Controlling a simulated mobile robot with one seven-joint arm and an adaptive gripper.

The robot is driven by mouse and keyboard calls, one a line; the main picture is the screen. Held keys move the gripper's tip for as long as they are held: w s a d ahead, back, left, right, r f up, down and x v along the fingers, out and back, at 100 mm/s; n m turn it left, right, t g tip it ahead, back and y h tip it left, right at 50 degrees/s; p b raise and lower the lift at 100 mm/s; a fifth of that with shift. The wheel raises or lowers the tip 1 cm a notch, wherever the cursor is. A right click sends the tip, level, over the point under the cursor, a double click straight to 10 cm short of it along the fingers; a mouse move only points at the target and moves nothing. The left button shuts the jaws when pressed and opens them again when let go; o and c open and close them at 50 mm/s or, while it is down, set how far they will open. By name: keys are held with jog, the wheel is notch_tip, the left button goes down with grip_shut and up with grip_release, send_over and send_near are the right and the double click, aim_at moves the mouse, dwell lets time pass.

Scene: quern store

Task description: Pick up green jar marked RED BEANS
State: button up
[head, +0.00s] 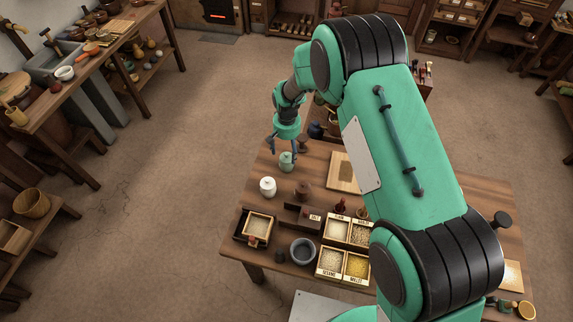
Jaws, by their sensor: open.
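A small green jar (287,163) stands on the wooden table (313,164) near its far left edge in the head view. Any marking on it is too small to read. My gripper (282,150) points down just above and behind the jar in the picture, its fingers spread and nothing visible between them. One finger overlaps the jar's top in the picture; I cannot tell whether it touches. My arm hides much of the table's right side.
A white jar (267,187) and a brown jar (303,190) stand close in front of the green jar. Labelled grain boxes (331,262), a dark bowl (303,251) and a board (342,172) are also on the table. Open floor (190,170) lies to the left.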

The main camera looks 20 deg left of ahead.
aim_at(286, 157)
jog(key=shift+f, duration=0.15)
jog(key=shift+a+f, duration=0.1)
jog(key=shift+f, duration=2.5)
jog(key=shift+c, duration=0.2)
jog(key=shift+w, duration=0.1)
jog(key=c, duration=1.5)
jog(key=shift+c, duration=0.2)
jog(key=shift+r, duration=0.1)
jog(key=shift+r, duration=4.95)
